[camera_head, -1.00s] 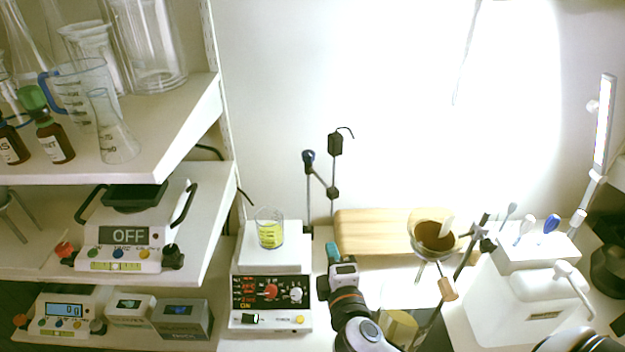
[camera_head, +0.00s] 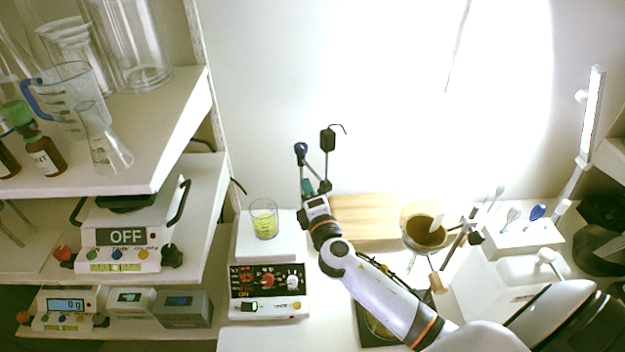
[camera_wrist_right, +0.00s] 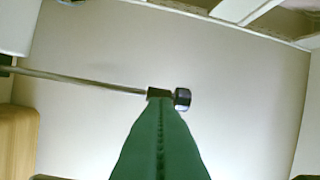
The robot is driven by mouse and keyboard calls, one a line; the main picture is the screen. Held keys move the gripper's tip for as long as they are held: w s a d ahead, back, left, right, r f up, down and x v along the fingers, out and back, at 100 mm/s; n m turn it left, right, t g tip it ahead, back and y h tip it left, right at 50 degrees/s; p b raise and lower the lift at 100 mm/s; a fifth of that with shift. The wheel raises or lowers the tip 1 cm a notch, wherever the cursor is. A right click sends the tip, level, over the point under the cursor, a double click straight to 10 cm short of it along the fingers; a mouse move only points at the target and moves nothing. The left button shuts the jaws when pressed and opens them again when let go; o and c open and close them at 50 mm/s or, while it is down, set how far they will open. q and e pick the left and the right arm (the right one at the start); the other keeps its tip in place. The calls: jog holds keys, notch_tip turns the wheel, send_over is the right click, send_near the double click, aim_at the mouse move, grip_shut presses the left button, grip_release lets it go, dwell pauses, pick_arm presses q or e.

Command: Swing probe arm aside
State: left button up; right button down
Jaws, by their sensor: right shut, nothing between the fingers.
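The probe arm shows in the head view as thin jointed rods with a black box (camera_head: 327,140) at the top of one rod and a dark blue knob (camera_head: 300,150) on the other. It stands behind the hotplate stirrer (camera_head: 268,290), which carries a beaker of yellow liquid (camera_head: 263,224). My right gripper (camera_head: 308,188) is at the low end of these rods. In the right wrist view its green fingers (camera_wrist_right: 160,100) are shut with nothing between them. My left gripper is out of view.
A wooden board (camera_head: 365,212) and a funnel with brown contents (camera_head: 424,230) stand right of the gripper. A white box (camera_head: 500,290) stands further right. Shelves with scales and glassware (camera_head: 110,155) bound the left side.

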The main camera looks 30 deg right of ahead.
aim_at(328, 180)
jog(key=shift+d+r, duration=0.1)
jog(key=shift+d, duration=0.55)
jog(key=d, duration=0.1)
jog(key=d+b, duration=0.1)
jog(key=d, duration=0.1)
jog(key=shift+s+d, duration=0.2)
jog(key=shift+d, duration=0.05)
jog(key=shift+d+b, duration=0.3)
jog(key=shift+a+r, duration=0.1)
jog(key=shift+r, duration=0.1)
jog(key=shift+w, duration=0.1)
